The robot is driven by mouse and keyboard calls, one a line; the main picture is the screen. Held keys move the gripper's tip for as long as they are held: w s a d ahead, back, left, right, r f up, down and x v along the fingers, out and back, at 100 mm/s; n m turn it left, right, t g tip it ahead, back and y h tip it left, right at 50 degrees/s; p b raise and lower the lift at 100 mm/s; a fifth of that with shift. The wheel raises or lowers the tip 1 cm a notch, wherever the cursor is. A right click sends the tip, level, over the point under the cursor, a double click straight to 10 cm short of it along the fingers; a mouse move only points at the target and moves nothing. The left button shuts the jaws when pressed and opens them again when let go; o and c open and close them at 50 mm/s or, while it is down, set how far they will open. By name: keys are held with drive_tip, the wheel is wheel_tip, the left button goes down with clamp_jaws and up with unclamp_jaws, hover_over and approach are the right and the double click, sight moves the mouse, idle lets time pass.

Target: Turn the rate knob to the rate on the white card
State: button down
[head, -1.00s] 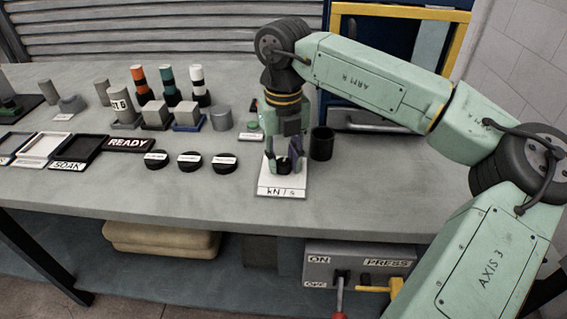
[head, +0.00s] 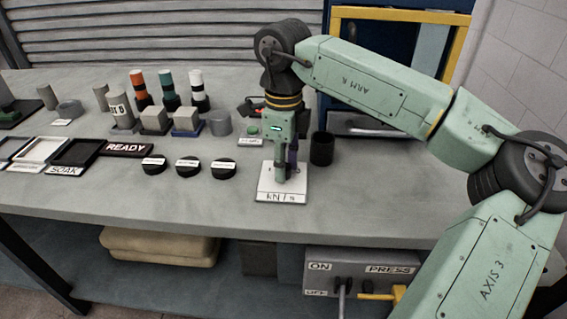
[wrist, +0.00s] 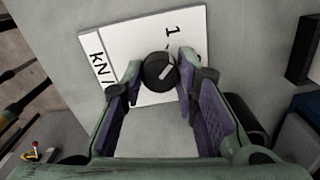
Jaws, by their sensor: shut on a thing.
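The rate knob (wrist: 157,74) is a round dark knob with a white pointer line on a white plate (wrist: 118,50) marked "kN/". In the wrist view its pointer slants to the upper right, with a "1" printed above it. My gripper (wrist: 160,70) has its purple-padded fingers on both sides of the knob, shut on it. In the head view my gripper (head: 285,173) points straight down over the plate (head: 297,190) and hides the knob. I cannot make out a white card with a rate on it.
A black cup (head: 321,149) stands close to the right of my gripper. Three black discs with white labels (head: 187,167) lie to the left, their text too small to read. Blocks and cylinders stand further left, behind trays. The front table edge is close below the plate.

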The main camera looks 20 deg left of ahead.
drive_tip(key=shift+n, duration=1.5)
drive_tip(key=c, duration=1.2)
unclamp_jaws()
drive_tip(key=shift+c, duration=0.2)
wheel_tip(320, 180, up, 12)
